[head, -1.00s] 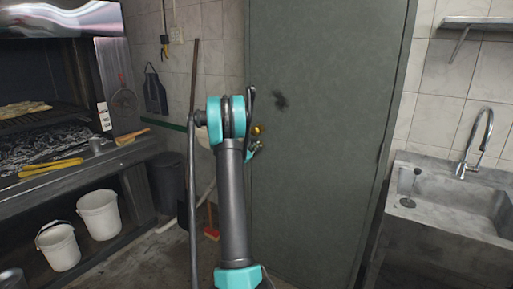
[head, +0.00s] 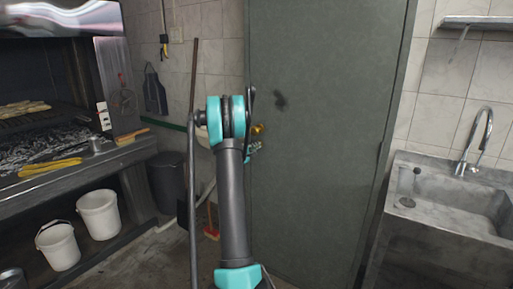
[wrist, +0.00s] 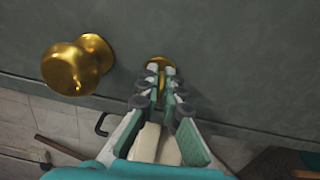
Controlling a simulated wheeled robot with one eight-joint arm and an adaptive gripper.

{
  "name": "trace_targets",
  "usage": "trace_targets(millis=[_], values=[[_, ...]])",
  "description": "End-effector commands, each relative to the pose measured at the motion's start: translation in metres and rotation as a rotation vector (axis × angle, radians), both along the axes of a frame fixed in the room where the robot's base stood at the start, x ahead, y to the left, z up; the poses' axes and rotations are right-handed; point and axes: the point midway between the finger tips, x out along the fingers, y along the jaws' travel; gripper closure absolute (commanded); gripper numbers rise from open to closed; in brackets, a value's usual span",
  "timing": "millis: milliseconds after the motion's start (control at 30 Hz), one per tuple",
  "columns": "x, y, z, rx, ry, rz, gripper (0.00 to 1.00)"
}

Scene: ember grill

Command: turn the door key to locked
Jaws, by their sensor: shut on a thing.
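The grey-green door (head: 325,130) stands closed in front of me in the head view. A brass knob (wrist: 78,66) sticks out from it at the upper left of the wrist view. To the right of the knob is a round brass lock plate (wrist: 161,61) with the door key in it. My gripper (wrist: 162,76) is at the plate, its fingers shut on the key, which they mostly hide. I cannot tell the key's angle. In the head view my arm covers most of the gripper, and a bit of brass (head: 258,128) shows beside it.
A stone sink (head: 450,205) with a tap stands right of the door. A grill (head: 45,130) is at the left, with two white buckets (head: 99,213) below it. A dark bin (head: 168,182) and a long-handled tool (head: 193,90) stand left of my arm.

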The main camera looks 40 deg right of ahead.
Motion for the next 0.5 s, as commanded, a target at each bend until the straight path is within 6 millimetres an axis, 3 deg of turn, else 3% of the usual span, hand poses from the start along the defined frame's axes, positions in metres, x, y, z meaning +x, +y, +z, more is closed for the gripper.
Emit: trace_targets(millis=[500], values=[[-0.0007,-0.0004,-0.0006,0.031,-0.074,-0.001,1.0]])
